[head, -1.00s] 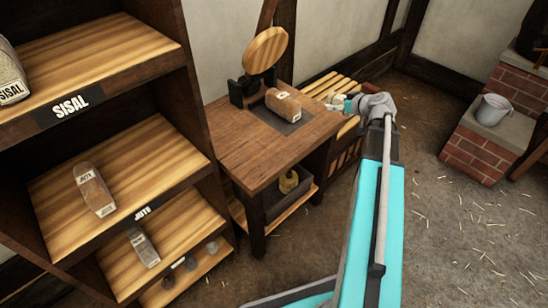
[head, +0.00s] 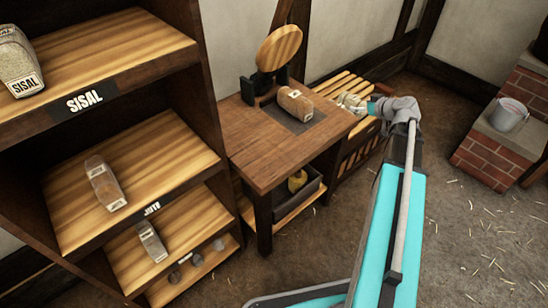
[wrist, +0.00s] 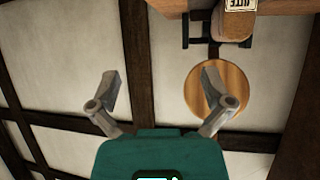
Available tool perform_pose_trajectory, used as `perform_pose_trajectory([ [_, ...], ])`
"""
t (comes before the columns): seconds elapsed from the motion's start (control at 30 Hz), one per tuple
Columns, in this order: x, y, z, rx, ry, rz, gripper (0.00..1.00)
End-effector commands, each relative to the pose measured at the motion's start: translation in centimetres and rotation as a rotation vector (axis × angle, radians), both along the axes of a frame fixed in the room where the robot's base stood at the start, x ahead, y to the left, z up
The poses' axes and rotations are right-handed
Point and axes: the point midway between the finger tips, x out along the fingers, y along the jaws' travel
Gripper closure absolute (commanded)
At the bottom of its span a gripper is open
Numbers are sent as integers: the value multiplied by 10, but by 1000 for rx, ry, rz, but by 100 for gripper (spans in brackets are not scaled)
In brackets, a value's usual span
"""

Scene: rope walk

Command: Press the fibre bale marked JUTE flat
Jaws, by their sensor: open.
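A brown fibre bale (head: 295,103) lies on a dark plate on the wooden bench. Its label reads JUTE, upside down, in the wrist view (wrist: 236,28). Behind it stands a press with a round wooden disc (head: 279,47), tilted up and clear of the bale; the disc also shows in the wrist view (wrist: 216,90). My gripper (head: 352,102) is right of the bale, apart from it, near the bench's right edge. In the wrist view its fingers (wrist: 161,80) are spread wide with nothing between them.
A shelf unit (head: 82,103) at left holds other bales, with SISAL and JUTE shelf labels. A slatted crate (head: 345,88) stands right of the bench (head: 262,150). A bucket (head: 509,114) sits on brickwork at right. The straw-strewn floor between is open.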

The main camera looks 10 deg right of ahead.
Motion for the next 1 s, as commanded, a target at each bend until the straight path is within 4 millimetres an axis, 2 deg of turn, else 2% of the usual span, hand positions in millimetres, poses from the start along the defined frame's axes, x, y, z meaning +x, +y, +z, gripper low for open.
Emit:
perform_pose_trajectory([
  [0.07,0,0,0,0,0,0,4],
  [0.4,0,0,1,0,0,0,67],
  [0.57,3,2,10,-1,5,3,97],
  [0.6,4,3,14,-1,7,5,100],
  [0.77,10,9,36,-3,19,14,100],
  [1.0,23,22,77,-9,46,33,100],
])
